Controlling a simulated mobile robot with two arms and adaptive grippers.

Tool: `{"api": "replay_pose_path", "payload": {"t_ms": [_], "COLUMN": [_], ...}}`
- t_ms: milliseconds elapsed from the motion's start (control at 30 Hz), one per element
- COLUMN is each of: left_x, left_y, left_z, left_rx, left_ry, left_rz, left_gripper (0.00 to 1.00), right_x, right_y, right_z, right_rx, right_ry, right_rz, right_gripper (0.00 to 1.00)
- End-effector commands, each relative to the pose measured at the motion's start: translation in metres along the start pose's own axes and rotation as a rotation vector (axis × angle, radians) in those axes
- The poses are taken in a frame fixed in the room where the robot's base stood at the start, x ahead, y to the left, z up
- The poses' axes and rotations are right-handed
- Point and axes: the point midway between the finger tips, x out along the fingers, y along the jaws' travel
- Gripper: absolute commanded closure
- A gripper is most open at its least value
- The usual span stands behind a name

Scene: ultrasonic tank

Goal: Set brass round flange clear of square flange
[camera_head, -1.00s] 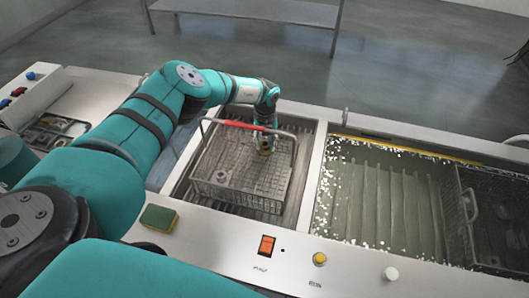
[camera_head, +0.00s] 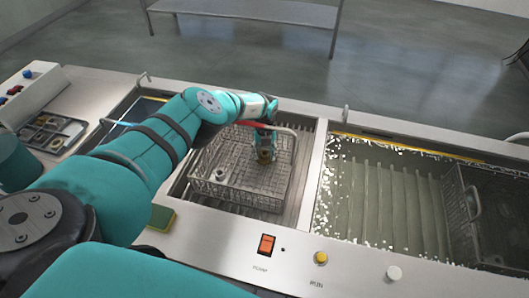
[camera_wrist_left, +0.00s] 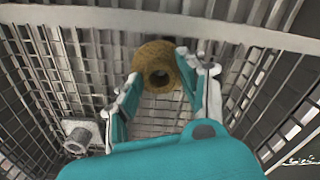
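The brass round flange (camera_wrist_left: 158,64) sits between the two fingers of my left gripper (camera_wrist_left: 158,76) in the left wrist view. Both fingertips appear to touch its sides. In the head view the brass flange (camera_head: 264,156) shows beside my left gripper (camera_head: 270,150), inside the wire basket (camera_head: 232,198). The grey square flange (camera_wrist_left: 80,136) lies on the basket floor to the left in the wrist view, apart from the brass one. It shows small in the head view (camera_head: 220,175). The gap beneath the brass flange is hard to judge. My right gripper is not in view.
The basket has wire walls and a raised handle (camera_head: 287,131), close to my left wrist. A liquid-filled tank (camera_head: 385,200) with another basket (camera_head: 490,220) is at right. A small parts tray (camera_head: 52,133) is at far left. A sponge (camera_head: 161,218) lies in front.

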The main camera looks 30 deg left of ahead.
Motion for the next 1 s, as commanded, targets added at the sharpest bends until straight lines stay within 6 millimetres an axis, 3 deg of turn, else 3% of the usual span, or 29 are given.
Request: {"api": "replay_pose_path", "payload": {"t_ms": [100,333,467,700,1000], "left_x": [0.000,-0.001,-0.011,-0.059,-0.109], "left_y": [0.000,0.000,0.000,0.000,-0.001], "left_z": [0.000,0.000,0.000,0.001,0.000], "left_rx": [0.000,0.000,0.000,0.002,0.001], "left_ry": [0.001,0.001,0.000,-0.001,0.000], "left_rz": [0.000,0.000,-0.001,-0.003,-0.003], "left_gripper": [0.45,0.45,0.45,0.45,0.45], "right_x": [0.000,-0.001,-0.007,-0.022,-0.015], "right_y": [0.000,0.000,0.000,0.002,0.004], "right_z": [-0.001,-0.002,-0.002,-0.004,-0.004], "right_rx": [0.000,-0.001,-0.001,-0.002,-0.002], "right_ry": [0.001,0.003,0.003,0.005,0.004], "right_rz": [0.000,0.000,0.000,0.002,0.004], "right_gripper": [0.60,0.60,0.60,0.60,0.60]}}
